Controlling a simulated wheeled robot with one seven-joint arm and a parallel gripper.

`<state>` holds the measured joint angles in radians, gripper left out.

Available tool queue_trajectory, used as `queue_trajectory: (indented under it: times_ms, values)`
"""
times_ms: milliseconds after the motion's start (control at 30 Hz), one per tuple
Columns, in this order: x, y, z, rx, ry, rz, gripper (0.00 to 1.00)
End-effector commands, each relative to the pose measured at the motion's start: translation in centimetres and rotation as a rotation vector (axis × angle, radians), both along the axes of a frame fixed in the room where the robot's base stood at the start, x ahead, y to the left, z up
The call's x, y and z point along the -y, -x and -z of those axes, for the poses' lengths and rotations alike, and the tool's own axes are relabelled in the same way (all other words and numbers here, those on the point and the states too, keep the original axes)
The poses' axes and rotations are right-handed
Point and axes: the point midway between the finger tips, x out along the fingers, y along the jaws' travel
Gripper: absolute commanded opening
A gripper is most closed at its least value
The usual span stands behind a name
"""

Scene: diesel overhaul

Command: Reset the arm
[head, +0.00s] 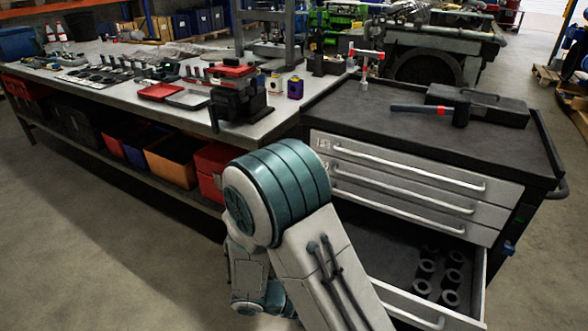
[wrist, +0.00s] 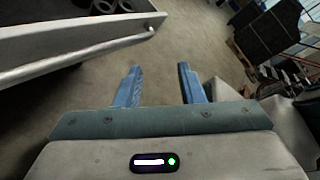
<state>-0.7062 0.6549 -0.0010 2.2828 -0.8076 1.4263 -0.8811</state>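My gripper (wrist: 158,84) shows in the wrist view with its two blue fingers apart and nothing between them. Bare floor lies beyond the fingertips. In the head view my arm is folded in the lower middle, in front of the tool cabinet, and the fingers are hidden there. The cabinet's bottom drawer (head: 484,287) is pulled open, with several dark cylindrical sockets (head: 450,278) inside. In the wrist view the drawer's front and handle (wrist: 80,50) are at the upper left, apart from the fingers.
The cabinet top (head: 400,118) carries a hammer (head: 460,112) and a dark case (head: 485,105). A workbench (head: 130,90) with a vise (head: 235,98) stands at the left, with bins (head: 172,160) beneath. The floor at the lower left (head: 80,240) is clear.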

Motion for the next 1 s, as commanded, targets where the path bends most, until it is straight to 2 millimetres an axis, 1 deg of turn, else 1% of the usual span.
queue_trajectory:
  times_ms: [33, 200, 333, 633, 900, 1000]
  values:
    - [0.6, 0.3, -1.8, 0.07, -0.057, 0.076, 0.35]
    - [2.0, 1.6, -5.3, 0.312, -0.228, 0.342, 0.35]
    - [2.8, 2.5, -7.9, 0.5, -0.344, 0.553, 0.35]
    - [3.5, 3.8, -14.1, 0.947, -0.574, 1.061, 0.35]
    - [3.8, 4.1, -20.3, 1.338, -0.749, 1.528, 0.35]
    - [4.0, 4.1, -22.3, 1.452, -0.801, 1.675, 0.35]
